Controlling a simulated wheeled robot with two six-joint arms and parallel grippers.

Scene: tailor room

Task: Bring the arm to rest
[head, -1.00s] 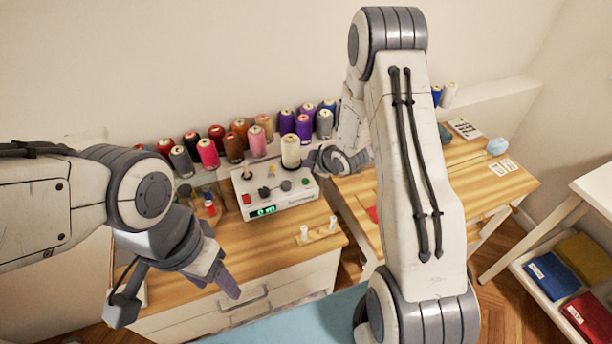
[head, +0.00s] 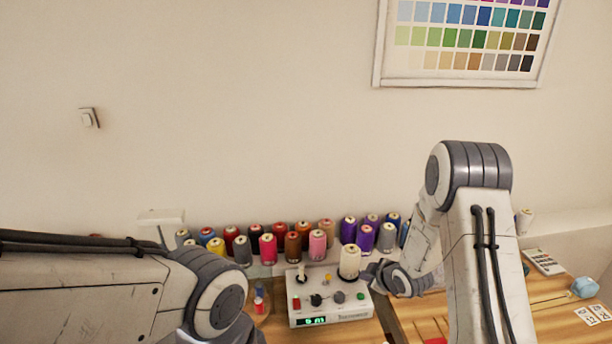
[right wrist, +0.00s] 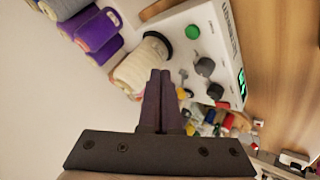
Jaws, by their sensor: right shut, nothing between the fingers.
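My right arm (head: 475,230) rises bent at the right of the head view. Its gripper (head: 371,271) is beside the cream thread cone (head: 349,263) on the white winding machine (head: 330,300). In the right wrist view the gripper's fingers (right wrist: 160,85) are shut together and empty. Their tips point toward the cream cone (right wrist: 143,66) and the machine (right wrist: 210,35); I cannot tell the exact gap. My left arm (head: 110,295) enters from the left. Its gripper is below the picture edge and out of sight.
Several coloured thread spools (head: 268,248) stand in rows behind the machine. A calculator (head: 543,262), a light blue object (head: 585,288) and white cards (head: 592,314) lie on the right table. A colour chart (head: 465,40) hangs on the wall, with free air before it.

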